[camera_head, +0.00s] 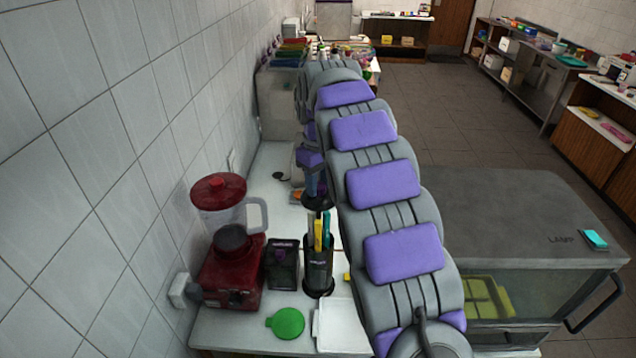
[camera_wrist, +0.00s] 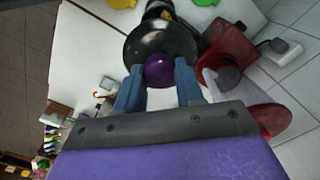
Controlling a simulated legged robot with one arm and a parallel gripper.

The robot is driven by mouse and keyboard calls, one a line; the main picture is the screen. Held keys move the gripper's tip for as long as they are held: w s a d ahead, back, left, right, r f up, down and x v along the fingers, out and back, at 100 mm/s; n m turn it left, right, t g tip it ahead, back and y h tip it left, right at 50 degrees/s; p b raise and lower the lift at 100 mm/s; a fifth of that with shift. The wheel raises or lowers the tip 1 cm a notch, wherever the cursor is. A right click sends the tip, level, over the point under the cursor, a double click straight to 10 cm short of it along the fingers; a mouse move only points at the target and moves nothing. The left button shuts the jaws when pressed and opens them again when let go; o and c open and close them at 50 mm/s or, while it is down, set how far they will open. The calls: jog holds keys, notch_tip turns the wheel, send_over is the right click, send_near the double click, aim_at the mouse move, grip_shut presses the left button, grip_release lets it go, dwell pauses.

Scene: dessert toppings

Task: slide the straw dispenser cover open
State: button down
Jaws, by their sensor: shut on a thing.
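The straw dispenser (camera_head: 319,270) is a black upright cylinder on the white counter. Yellow and blue straws (camera_head: 319,230) show above its body. Its round black cover (camera_head: 317,203) is raised above the body, over the straws. In the wrist view the cover (camera_wrist: 150,46) is a dark disc with a purple knob (camera_wrist: 158,70). My gripper (camera_wrist: 158,74) has its blue fingers on both sides of this knob and is shut on it. In the head view my gripper (camera_head: 316,188) is just above the cover, partly hidden by my arm.
A red blender (camera_head: 232,268) and a black box (camera_head: 282,262) stand left of the dispenser, near the tiled wall. A green round piece (camera_head: 288,323) and a white tray (camera_head: 340,326) lie in front. A glass-fronted case (camera_head: 540,218) stands on the right.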

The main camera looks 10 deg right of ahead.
jog(key=c, duration=0.7)
grip_release()
jog(key=shift+w+r, duration=0.1)
jog(key=shift+r, duration=0.55)
notch_tip(320, 180, up, 16)
jog(key=p, duration=1)
jog(key=shift+p, duration=0.3)
jog(key=shift+f, duration=0.1)
jog(key=s+f+m+b, duration=0.2)
jog(key=s+f+b, duration=0.4)
jog(key=s, duration=0.9)
jog(key=s+f+m+g+b, duration=0.1)
jog(key=s+f+b, duration=0.4)
jog(key=s+f, duration=0.7)
jog(key=s+f+m+b, duration=0.3)
jog(key=s+f+b, duration=0.3)
jog(key=s, duration=1.2)
notch_tip(320, 180, down, 4)
jog(key=shift+s+r+g+b, duration=0.1)
jog(key=shift+s+g+b, duration=0.1)
jog(key=shift+g+b, duration=0.15)
